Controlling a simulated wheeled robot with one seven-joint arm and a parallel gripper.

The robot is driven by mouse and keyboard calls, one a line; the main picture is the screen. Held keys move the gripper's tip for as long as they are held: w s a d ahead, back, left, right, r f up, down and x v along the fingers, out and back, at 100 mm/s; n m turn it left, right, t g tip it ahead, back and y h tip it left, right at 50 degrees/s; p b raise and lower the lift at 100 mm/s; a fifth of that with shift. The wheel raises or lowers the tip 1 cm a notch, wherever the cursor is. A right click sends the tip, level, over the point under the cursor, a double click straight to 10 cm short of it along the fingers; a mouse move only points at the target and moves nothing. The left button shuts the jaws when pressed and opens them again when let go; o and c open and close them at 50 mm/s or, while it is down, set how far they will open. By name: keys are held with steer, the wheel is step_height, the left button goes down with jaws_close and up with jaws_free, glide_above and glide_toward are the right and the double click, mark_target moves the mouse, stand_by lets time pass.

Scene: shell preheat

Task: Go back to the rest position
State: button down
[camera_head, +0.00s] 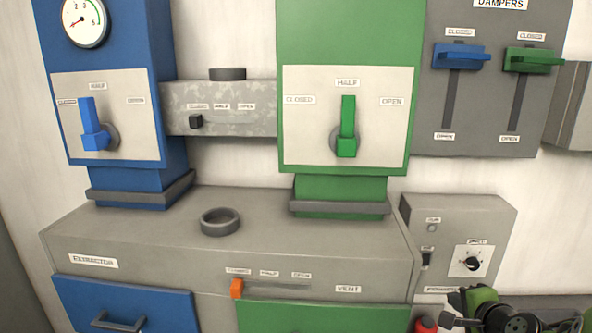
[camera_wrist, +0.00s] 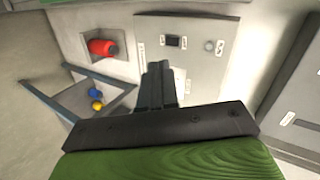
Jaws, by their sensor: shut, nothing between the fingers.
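My gripper (camera_wrist: 157,88) shows in the wrist view with its dark fingers together and nothing between them. Behind the fingers is a grey control box with a dark switch (camera_wrist: 173,42). Part of my arm shows at the lower right of the head view, below the grey control box (camera_head: 490,222); the fingertips cannot be made out there. My gripper appears apart from the box, though the exact gap is hard to tell.
The blue lever (camera_head: 92,125) and green lever (camera_head: 347,125) point up to HALF. Blue (camera_head: 462,56) and green (camera_head: 536,60) damper handles sit at CLOSED. The orange vent slider (camera_head: 237,289) is at its left end. A red object (camera_wrist: 102,47) sits in a recess; blue and yellow balls (camera_wrist: 96,99) lie nearby.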

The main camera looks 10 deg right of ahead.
steer(key=s+a+r+n+g+y+b, duration=0.15)
steer(key=a+n, duration=0.35)
steer(key=a, duration=0.5)
steer(key=s+a+n+g+y, duration=0.15)
steer(key=a+n, duration=0.35)
steer(key=a, duration=0.5)
steer(key=s+a+n+g, duration=0.1)
steer(key=s+a+n, duration=0.3)
steer(key=s, duration=0.4)
steer(key=s+a+f+n+g+b, duration=0.1)
steer(key=s+a+n+g, duration=0.1)
steer(key=s+a+n, duration=0.3)
steer(key=s, duration=0.3)
steer(key=shift+s+a, duration=0.3)
steer(key=shift+s, duration=0.1)
steer(key=shift+w, duration=0.1)
steer(key=c, duration=1.8)
jaws_free()
